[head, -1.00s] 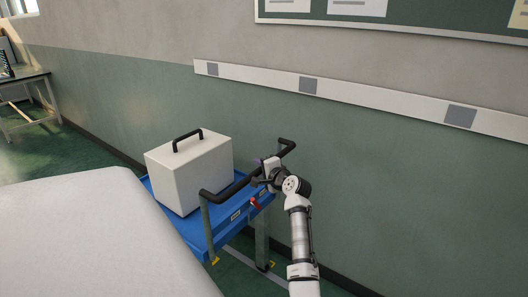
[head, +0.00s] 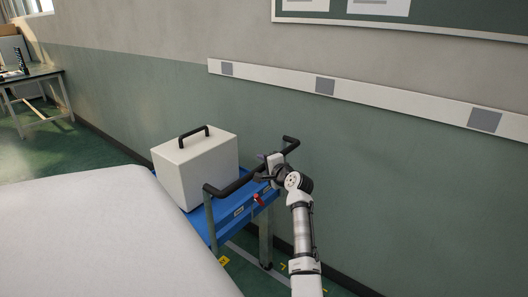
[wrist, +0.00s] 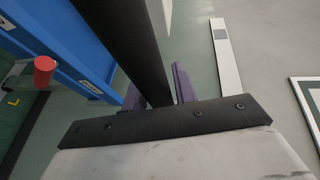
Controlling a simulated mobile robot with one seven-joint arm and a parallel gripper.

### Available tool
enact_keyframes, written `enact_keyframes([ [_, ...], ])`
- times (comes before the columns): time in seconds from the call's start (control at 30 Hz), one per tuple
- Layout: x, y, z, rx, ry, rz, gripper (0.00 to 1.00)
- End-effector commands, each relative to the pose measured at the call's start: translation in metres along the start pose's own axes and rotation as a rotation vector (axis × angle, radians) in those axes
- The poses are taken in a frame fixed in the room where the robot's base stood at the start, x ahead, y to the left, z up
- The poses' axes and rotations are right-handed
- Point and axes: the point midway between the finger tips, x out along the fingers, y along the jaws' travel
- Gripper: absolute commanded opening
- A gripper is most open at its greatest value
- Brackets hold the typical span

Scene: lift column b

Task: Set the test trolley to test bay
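The test trolley is a blue cart (head: 198,226) with grey legs and a black push handle (head: 232,187). It stands beside the green wall and carries a white case with a black carrying handle (head: 196,172). My gripper (head: 266,172) is at the right part of the push handle. A red knob (wrist: 44,70) shows on the trolley's near end. The trolley's wheels are mostly hidden.
A white rounded surface (head: 90,235) fills the lower left, close to the trolley. Yellow marks (head: 224,260) and a grey line lie on the green floor. A white rail (head: 380,94) runs along the wall. A table (head: 38,80) stands far left.

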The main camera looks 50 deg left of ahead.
Motion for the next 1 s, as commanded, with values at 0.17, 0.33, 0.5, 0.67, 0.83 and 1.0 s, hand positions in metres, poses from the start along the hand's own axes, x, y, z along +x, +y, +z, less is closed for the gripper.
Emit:
enact_keyframes([
  [0.17, 0.0, 0.0, 0.0, 0.001, 0.0, 0.0, 0.43],
  [0.33, 0.0, 0.001, 0.0, 0.001, 0.0, 0.001, 0.43],
  [0.5, -0.006, 0.001, -0.001, 0.0, 0.0, 0.0, 0.43],
  [0.67, -0.025, 0.002, 0.0, 0.0, 0.0, 0.0, 0.43],
  [0.83, -0.055, 0.002, -0.001, 0.001, 0.001, -0.001, 0.43],
  [1.0, -0.089, 0.003, -0.001, 0.0, 0.003, -0.001, 0.43],
])
